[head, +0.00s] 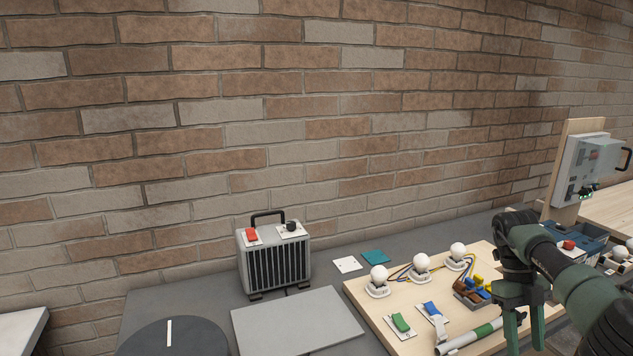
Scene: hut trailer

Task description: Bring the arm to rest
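My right arm comes in from the right edge, dark green and black. Its gripper (525,330) points down over the right part of the light wooden board (372,294). Its two fingers stand apart with a gap between them, and I see nothing held in it. The fingertips are close to the right end of a white, green and grey cylinder (470,338); I cannot tell whether they touch it. My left gripper is not in view.
The board carries three white bulbs (421,261), coloured blocks (472,290), a green switch (401,322) and a blue switch (431,309). A heater (274,259), a grey plate (295,323) and a dark disc (173,340) are left. A wall-box panel (585,165) stands right.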

